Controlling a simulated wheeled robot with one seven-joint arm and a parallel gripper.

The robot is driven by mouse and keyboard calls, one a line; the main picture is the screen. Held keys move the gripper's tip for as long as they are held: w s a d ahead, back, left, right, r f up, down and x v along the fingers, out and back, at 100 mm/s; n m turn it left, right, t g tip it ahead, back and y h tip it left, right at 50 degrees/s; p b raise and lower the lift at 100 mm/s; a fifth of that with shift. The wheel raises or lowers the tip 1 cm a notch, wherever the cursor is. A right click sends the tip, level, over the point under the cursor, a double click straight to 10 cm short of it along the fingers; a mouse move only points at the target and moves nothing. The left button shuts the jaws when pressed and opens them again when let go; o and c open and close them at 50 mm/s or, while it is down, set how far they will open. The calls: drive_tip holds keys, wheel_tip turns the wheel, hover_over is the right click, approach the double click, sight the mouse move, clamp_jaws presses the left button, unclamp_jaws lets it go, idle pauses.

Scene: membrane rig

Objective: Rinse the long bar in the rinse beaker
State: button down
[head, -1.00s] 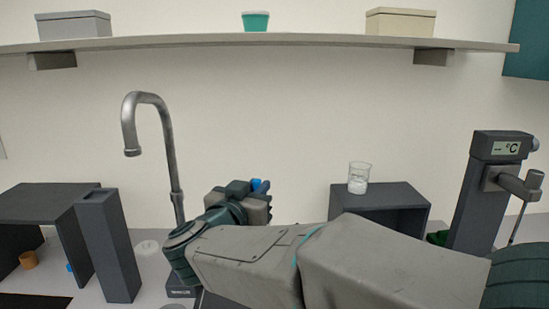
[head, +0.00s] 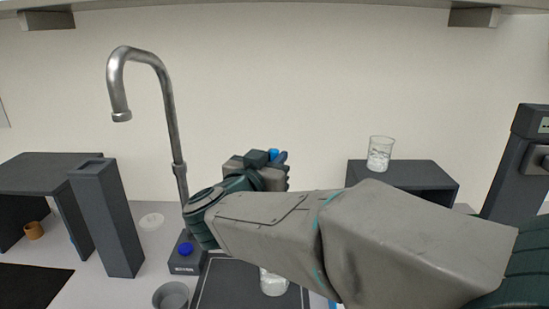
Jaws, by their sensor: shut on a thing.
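My gripper (head: 272,166) is raised in the middle of the head view, in front of the wall. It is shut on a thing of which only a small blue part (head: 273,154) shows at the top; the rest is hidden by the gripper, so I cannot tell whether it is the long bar. One glass beaker (head: 380,153) with clear or whitish contents stands on a dark box-shaped stand at the right. Another glass beaker (head: 272,284) stands on the dark mat below my arm, partly covered by it. I cannot tell which is the rinse beaker.
A tall faucet (head: 170,110) rises left of my gripper, with a labelled base and blue knob (head: 186,249). A dark instrument (head: 515,160) is at the right.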

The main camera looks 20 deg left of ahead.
drive_tip(key=shift+f+b, duration=2.55)
drive_tip(key=shift+f, duration=2.15)
idle(0.3)
